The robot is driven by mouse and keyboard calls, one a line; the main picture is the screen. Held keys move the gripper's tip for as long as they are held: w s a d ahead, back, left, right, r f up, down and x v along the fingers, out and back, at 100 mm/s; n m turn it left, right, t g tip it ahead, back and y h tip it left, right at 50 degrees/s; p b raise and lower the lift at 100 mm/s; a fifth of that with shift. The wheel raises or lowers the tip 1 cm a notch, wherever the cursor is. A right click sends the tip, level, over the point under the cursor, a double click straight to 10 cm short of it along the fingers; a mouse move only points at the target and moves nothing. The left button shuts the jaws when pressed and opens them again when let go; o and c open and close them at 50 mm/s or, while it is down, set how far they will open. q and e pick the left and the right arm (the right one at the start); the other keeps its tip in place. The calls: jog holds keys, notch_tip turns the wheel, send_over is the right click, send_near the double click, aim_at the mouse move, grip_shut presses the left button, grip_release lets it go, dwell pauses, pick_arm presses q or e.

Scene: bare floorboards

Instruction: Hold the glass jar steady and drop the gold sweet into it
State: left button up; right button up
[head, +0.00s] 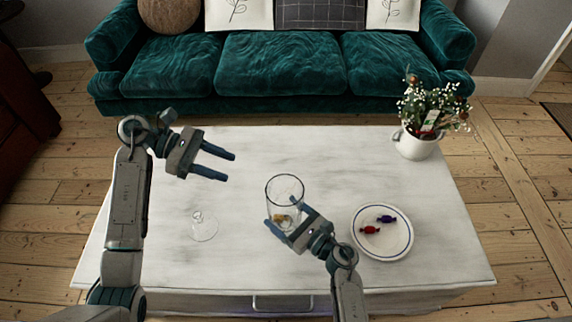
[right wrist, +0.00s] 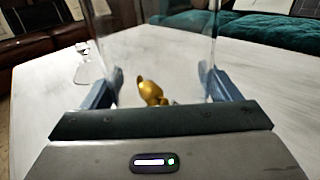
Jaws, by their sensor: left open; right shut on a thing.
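The clear glass jar (head: 284,184) stands upright on the white table, left of the plate. My right gripper (head: 284,210) is shut on it, one finger on each side; in the right wrist view the jar's clear wall (right wrist: 155,45) rises between the fingers (right wrist: 158,90). The gold sweet (head: 280,218) shows low inside the jar, and through the glass in the right wrist view (right wrist: 150,92). My left gripper (head: 228,166) is open and empty above the table, up and to the left of the jar.
A white plate (head: 359,244) holds a red sweet (head: 370,229) and a blue sweet (head: 387,219). A clear glass lid (head: 203,226) lies left of the jar. A white flower pot (head: 416,147) stands at the table's back right. The table's back middle is clear.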

dwell(0.4)
jog(key=o, duration=1.3)
jog(key=v, duration=1.2)
